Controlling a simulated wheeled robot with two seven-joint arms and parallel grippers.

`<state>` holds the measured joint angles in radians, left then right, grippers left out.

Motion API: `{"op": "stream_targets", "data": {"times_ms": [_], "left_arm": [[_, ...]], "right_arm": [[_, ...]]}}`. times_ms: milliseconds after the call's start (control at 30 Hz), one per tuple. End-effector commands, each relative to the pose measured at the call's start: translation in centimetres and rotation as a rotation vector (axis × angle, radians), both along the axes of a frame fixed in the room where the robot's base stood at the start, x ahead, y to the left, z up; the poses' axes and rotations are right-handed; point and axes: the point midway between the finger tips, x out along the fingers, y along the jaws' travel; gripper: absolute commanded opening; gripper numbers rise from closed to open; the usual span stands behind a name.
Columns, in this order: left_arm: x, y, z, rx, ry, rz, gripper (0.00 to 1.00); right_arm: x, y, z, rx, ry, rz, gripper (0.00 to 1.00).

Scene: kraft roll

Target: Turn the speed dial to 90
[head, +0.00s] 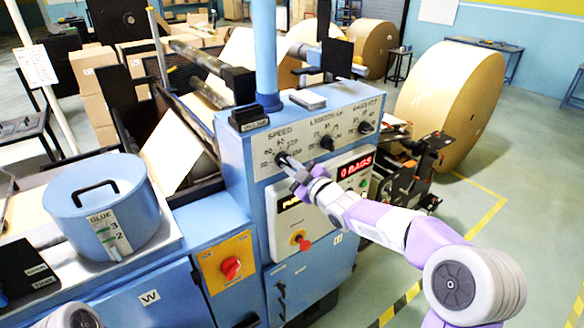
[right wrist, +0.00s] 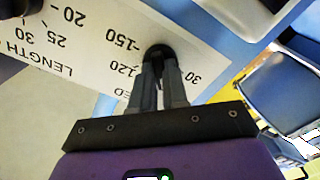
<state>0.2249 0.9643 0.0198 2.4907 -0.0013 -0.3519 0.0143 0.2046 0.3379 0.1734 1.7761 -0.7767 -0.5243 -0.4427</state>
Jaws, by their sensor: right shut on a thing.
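The black speed dial (right wrist: 158,52) sits on the light scale plate under the SPEED label on the blue machine's front panel (head: 230,155). My right gripper (head: 286,161) reaches it from the lower right. In the right wrist view my right gripper's two grey fingers (right wrist: 160,72) are shut on the dial. The marks 150, 120 and 30 show around the dial there. The dial's pointer is hidden, so I cannot tell its setting. My left gripper is out of view.
Two more black dials, length (head: 327,143) and bags (head: 366,127), stand to the right. A red-lit BAGS display (head: 355,168) and a red knob on yellow (head: 303,242) are below. A blue glue pot (head: 100,205) stands at left.

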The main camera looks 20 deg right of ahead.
Motion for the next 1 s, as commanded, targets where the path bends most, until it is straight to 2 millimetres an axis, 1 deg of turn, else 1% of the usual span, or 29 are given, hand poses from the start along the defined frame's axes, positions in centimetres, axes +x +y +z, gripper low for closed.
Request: {"op": "stream_targets", "data": {"times_ms": [600,800,1000], "left_arm": [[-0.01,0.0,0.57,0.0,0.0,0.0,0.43],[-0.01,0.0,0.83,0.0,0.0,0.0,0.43],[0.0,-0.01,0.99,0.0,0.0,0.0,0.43]], "right_arm": [[-0.01,0.09,0.02,0.454,0.165,0.001,0.0],[-0.02,0.05,0.03,0.568,0.205,0.0,0.0],[-0.02,0.09,0.05,0.639,0.23,0.001,0.0]]}}
